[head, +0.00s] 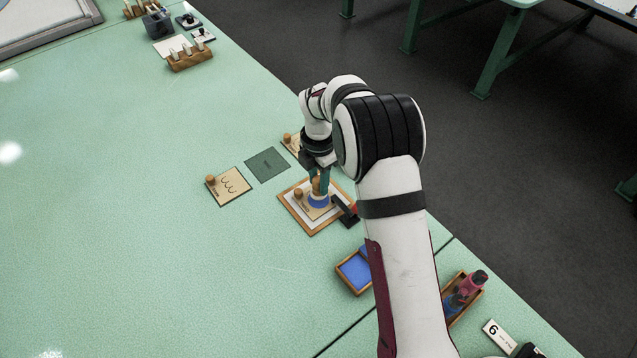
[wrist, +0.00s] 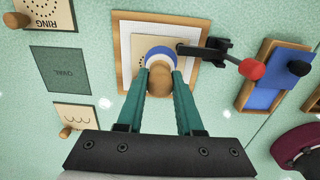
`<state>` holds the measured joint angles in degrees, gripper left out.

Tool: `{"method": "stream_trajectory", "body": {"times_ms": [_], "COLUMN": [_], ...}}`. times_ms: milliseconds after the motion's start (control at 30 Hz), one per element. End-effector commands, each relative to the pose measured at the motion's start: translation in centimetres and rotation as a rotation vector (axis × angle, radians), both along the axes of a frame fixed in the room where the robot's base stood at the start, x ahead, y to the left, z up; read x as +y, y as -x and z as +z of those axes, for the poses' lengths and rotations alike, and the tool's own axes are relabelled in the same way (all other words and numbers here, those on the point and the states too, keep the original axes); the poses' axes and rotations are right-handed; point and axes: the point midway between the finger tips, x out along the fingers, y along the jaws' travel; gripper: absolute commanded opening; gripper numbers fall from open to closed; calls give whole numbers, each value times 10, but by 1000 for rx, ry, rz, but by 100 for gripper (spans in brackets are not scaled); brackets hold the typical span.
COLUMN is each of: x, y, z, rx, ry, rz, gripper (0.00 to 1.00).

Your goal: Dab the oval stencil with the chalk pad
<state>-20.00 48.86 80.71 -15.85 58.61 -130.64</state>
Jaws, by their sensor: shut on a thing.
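My gripper (head: 319,183) is shut on the wooden knob of the chalk pad (head: 318,202), which has a blue and white round base. In the wrist view the green fingers of my gripper (wrist: 160,76) close on both sides of that knob, and the pad's base (wrist: 161,53) is over the tan stencil plate (wrist: 141,45). The plate, with its own wooden knob, lies on white paper on a wood-edged board (head: 318,230). The pad covers part of the plate, hiding its cut-out. Whether the pad touches it I cannot tell.
A black clamp with a red knob (wrist: 250,69) holds the board's side. A blue chalk tray (head: 343,275) lies nearby. An empty green place marked OVAL (wrist: 60,72), a ring stencil (wrist: 48,12) and a scalloped stencil (head: 230,186) lie beside. The table's left is clear.

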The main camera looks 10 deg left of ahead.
Motion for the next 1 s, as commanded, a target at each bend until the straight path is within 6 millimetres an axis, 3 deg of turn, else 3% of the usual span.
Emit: {"method": "stream_trajectory", "body": {"times_ms": [500, 833, 1000], "x": [0, 0, 0], "y": [0, 0, 0], "z": [53, 53, 35], "rx": [-1, 1, 2], "ry": [-1, -1, 2], "rz": [0, 0, 1], "gripper": [0, 0, 0]}}
